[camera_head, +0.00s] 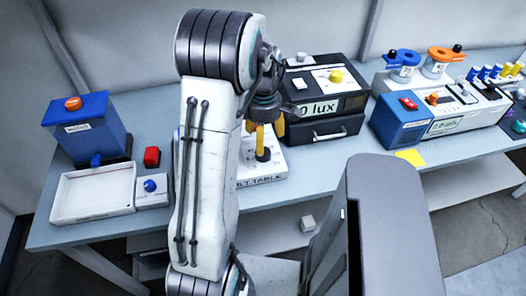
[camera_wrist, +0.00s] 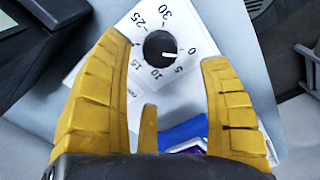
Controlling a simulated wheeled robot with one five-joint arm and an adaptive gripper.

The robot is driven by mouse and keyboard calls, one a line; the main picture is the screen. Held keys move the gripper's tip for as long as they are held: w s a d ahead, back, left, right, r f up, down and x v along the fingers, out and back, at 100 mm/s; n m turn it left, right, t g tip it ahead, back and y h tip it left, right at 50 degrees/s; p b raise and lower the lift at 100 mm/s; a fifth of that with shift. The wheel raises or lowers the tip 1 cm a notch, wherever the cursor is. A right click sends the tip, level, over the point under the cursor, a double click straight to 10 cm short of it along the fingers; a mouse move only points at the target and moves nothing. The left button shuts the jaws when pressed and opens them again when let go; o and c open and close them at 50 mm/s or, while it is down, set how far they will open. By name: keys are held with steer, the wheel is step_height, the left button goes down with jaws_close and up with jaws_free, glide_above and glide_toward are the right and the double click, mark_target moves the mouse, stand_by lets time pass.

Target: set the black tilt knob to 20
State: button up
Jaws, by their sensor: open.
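The black tilt knob (camera_wrist: 159,47) sits on a white dial plate (camera_wrist: 203,38) in the wrist view. Its white pointer mark points right, close to the 0. The numbers 5, 10, 15, 25 and 30 also show around it; I cannot make out a 20. My gripper (camera_wrist: 165,75) is open, with one yellow finger on each side of the knob in the picture; contact cannot be told. In the head view my gripper (camera_head: 265,130) is over the white tilt table box (camera_head: 262,174), and the knob (camera_head: 262,153) shows between the fingers.
A black lux box (camera_head: 322,95) stands behind the tilt table. A blue box (camera_head: 88,128), a white tray (camera_head: 93,192) and a red block (camera_head: 152,157) are at left. A blue meter (camera_head: 400,122) is at right. A yellow note (camera_head: 410,157) lies at the front edge.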

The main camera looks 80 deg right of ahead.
mark_target(266, 157)
steer(key=shift+f, duration=3.35)
steer(key=shift+o, duration=0.2)
steer(key=c, duration=1.3)
steer(key=shift+m, duration=0.3)
